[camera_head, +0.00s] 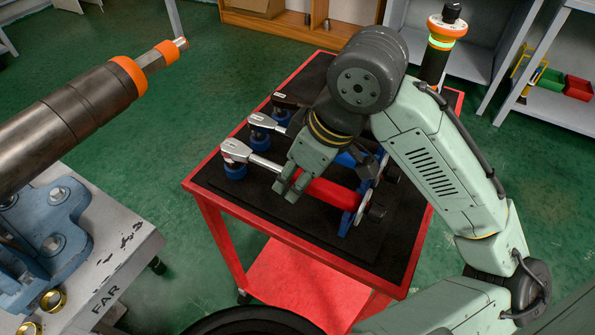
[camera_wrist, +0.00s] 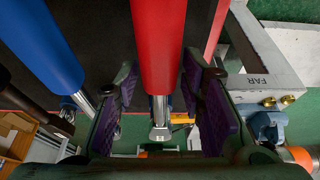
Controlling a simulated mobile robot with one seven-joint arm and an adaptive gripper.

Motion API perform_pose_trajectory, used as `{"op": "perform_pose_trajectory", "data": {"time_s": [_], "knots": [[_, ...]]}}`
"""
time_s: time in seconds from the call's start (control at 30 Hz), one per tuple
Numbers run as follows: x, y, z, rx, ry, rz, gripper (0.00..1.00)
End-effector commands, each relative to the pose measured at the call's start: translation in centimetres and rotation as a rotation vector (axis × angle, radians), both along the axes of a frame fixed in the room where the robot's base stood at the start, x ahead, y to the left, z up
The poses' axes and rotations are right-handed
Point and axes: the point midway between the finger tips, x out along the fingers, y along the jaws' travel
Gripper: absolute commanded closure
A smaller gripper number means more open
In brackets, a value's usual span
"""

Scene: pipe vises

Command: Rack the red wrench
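The red wrench has a red handle (camera_head: 328,192) and a silver ratchet head (camera_head: 236,151). It lies across blue supports on the cart, head to the left, nearest of several wrenches in the head view. Its red handle (camera_wrist: 157,45) also runs down the middle of the wrist view, its silver shaft pointing away. My gripper (camera_head: 290,188) is over the wrench where handle and shaft meet. In the wrist view my gripper (camera_wrist: 162,112) is open, its purple-padded fingers on either side of the wrench, with gaps showing. My arm hides part of the wrenches behind.
A blue-handled wrench (camera_wrist: 42,45) lies close beside the red one. The red cart (camera_head: 212,212) has a black mat (camera_head: 300,232). A grey bench (camera_head: 120,235) marked FAR, with a blue vise (camera_head: 50,225) and a large pipe (camera_head: 70,115), stands left. Green floor separates them.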

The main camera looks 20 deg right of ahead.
Motion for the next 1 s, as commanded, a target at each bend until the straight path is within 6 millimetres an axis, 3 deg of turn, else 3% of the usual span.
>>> {"op": "perform_pose_trajectory", "data": {"time_s": [0.13, 0.53, 1.0], "knots": [[0.0, 0.0, 0.1, 0.000, -0.001, 0.000, 0.53], [-0.2, -0.2, 0.9, -0.002, 0.000, -0.001, 0.53], [-2.8, -2.2, 9.4, -0.003, -0.001, -0.003, 0.53]]}}
